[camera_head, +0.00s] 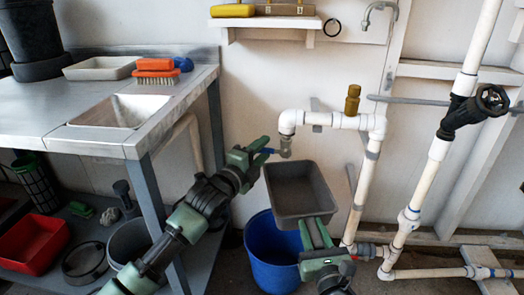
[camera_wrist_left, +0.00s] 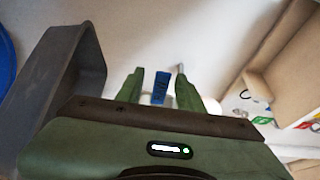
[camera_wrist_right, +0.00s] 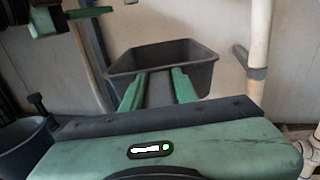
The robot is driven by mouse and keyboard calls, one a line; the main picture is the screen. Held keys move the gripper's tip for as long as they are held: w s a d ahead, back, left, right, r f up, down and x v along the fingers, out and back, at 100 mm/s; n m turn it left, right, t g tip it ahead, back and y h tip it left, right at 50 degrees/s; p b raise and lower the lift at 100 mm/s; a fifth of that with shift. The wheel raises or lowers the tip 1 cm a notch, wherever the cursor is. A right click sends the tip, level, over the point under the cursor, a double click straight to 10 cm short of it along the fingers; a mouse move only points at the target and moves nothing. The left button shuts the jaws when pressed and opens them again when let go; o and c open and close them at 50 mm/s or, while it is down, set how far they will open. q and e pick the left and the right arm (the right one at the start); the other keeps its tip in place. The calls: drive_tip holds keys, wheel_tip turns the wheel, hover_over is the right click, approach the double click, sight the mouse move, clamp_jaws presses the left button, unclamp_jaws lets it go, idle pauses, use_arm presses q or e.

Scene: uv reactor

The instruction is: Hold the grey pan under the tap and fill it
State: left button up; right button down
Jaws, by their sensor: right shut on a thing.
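The grey pan (camera_head: 302,188) is a deep, dark rectangular pan. My right gripper (camera_head: 316,232) is shut on its near wall and holds it in the air; the pan also shows in the right wrist view (camera_wrist_right: 165,52). The tap (camera_head: 286,146) hangs from the white pipe above the pan's far left part. No water stream shows, and I cannot tell whether the pan holds water. My left gripper (camera_head: 262,148) is open beside the tap, with its fingers either side of the blue tap lever (camera_wrist_left: 162,84) and gaps visible.
A blue bucket (camera_head: 272,262) stands on the floor below the pan. White pipes (camera_head: 366,190) rise close to the pan's right. A metal sink bench (camera_head: 95,135) stands at left, with a brush (camera_head: 156,72) and a tray (camera_head: 102,68). A shelf (camera_head: 265,22) is above.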

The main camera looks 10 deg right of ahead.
use_arm(q)
clamp_jaws()
idle(1.4)
